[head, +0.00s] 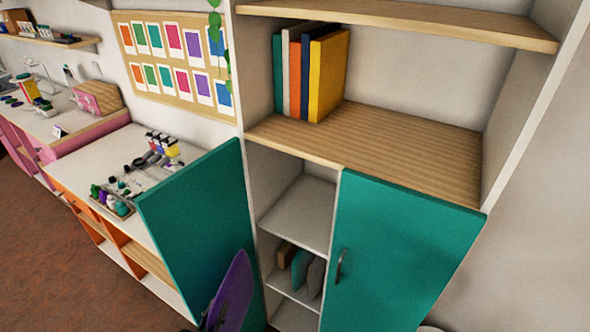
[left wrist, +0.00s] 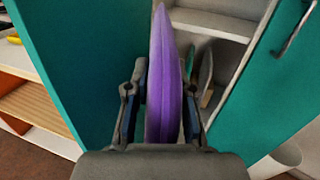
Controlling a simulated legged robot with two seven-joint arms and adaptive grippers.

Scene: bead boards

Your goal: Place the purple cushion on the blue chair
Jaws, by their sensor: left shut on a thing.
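The purple cushion (head: 232,293) shows at the bottom of the head view, standing on edge in front of the open cabinet. In the left wrist view the cushion (left wrist: 164,80) stands upright between the two fingers. My left gripper (left wrist: 161,100) is shut on it, with one finger on each side. In the head view only a dark bit of the left gripper (head: 206,322) shows beside the cushion. My right gripper is in neither view. No blue chair shows in either view.
The cabinet's left teal door (head: 190,220) stands open; the right teal door (head: 395,250) is shut. Inside, a lower shelf holds several thin items, including a teal one (head: 300,270). Books (head: 328,75) stand above. A white counter (head: 110,165) with small items is at left. Brown floor (head: 50,260) is clear.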

